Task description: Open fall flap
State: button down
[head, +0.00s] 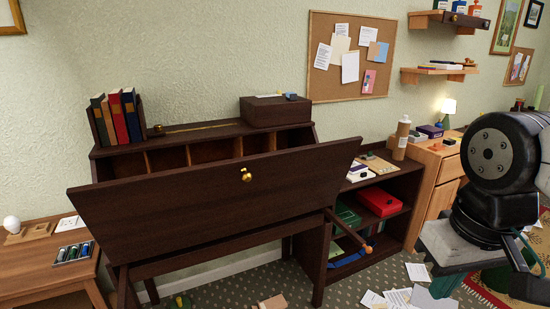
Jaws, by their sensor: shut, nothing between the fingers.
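The fall flap (160,205) is a dark wood panel on the front of a dark writing desk (200,129). It is partly open, tilted out at the top, and the cubbyholes (208,151) show above its upper edge. A brass knob (246,175) sits on the flap near its upper edge. A thin support rail (349,232) with an orange end knob (369,250) sticks out below the flap at the right. I cannot tell whether the flap touches it. My gripper is not in view; only dark parts of my arm show at the right.
A box (275,111) and several books (116,118) stand on the desk top. A low dark shelf (400,190) with a red box (379,201) is to the right. A side table (50,278) stands at the left. Papers (398,299) lie on the floor.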

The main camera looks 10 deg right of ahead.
aim_at(132, 219)
jog(key=z, duration=0.3)
jog(key=k, duration=0.65)
jog(key=u, duration=0.6)
jog(key=i, duration=0.55)
jog(key=u, duration=0.55)
jog(key=i, duration=0.85)
jog(key=z, duration=0.3)
